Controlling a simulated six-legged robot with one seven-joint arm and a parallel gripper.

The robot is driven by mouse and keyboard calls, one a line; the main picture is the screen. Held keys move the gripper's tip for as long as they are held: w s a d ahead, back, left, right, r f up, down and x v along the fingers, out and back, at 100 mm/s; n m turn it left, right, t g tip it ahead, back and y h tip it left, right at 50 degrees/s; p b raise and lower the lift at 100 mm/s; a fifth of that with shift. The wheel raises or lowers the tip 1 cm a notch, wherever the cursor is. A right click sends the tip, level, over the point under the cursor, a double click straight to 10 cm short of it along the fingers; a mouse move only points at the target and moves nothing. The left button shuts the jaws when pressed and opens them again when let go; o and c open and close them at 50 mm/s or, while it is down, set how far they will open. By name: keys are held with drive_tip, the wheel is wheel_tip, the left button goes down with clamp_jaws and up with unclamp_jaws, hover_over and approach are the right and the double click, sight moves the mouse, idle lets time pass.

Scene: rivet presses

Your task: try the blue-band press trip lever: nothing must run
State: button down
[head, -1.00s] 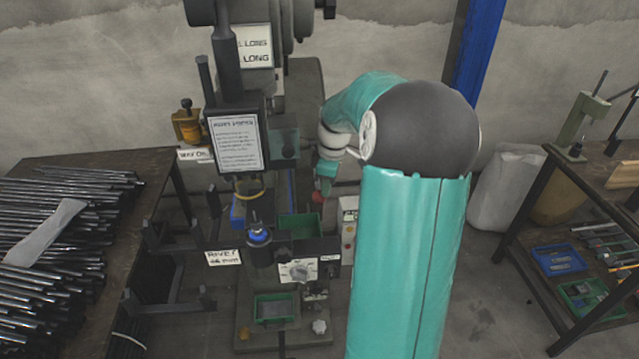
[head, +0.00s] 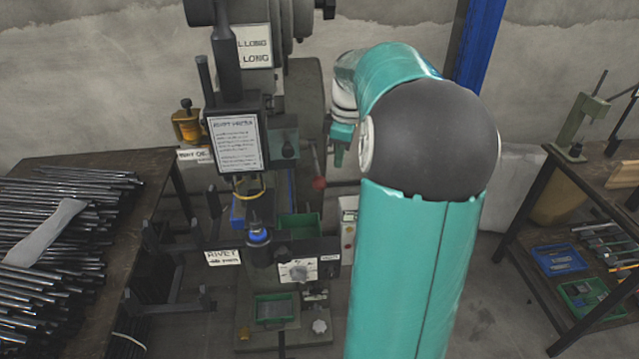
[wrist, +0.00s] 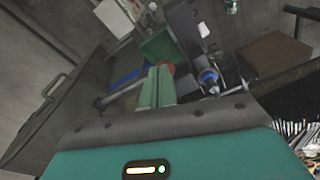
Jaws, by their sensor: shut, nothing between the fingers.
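The press (head: 307,100) with a blue band (head: 257,236) around its lower tool stands at the middle of the head view. A red ball knob (head: 320,183), seemingly on the trip lever, shows at the press's right side. My gripper (head: 338,157) is above and slightly right of the knob, apparently apart from it. In the wrist view my gripper's fingers (wrist: 157,84) are together and empty, and the red knob (wrist: 168,67) shows just past their tips. The blue band (wrist: 208,77) is to the right there. My arm hides part of the press's right side.
A table (head: 125,162) with many metal rods stands at the left. A bench (head: 607,170) with blue and green trays is at the right. A blue post (head: 478,50) rises behind my arm.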

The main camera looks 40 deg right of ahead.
drive_tip(key=r, duration=0.4)
drive_tip(key=shift+s+d+r, duration=0.1)
drive_tip(key=shift+s+r, duration=0.1)
drive_tip(key=shift+r, duration=0.05)
idle(0.3)
